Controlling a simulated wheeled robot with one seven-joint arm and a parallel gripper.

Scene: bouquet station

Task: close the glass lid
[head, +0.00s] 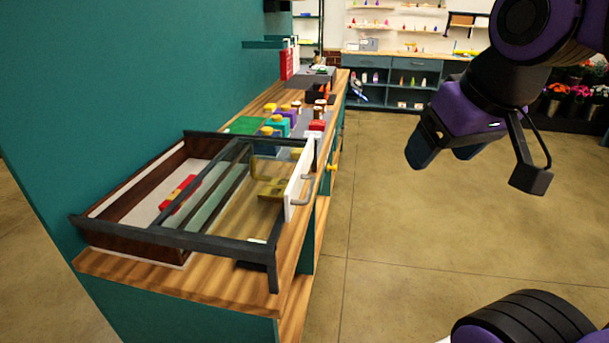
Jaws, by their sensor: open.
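The glass lid (240,200) is a clear pane in a dark frame on the wooden counter at the left. A white front strip with a metal handle (300,190) stands along its right side. The lid lies to the right, and the left part of the dark brown box (130,243) is uncovered. My gripper (444,156) is in the air at the upper right, over the open floor and well apart from the lid. It is open and appears empty; its fingers point down.
Several coloured bottles (277,122) and a green mat (245,125) stand behind the box on the counter (230,290). A teal wall (120,80) borders the left. The floor (390,240) right of the counter is clear. Shelves and flowers stand far back.

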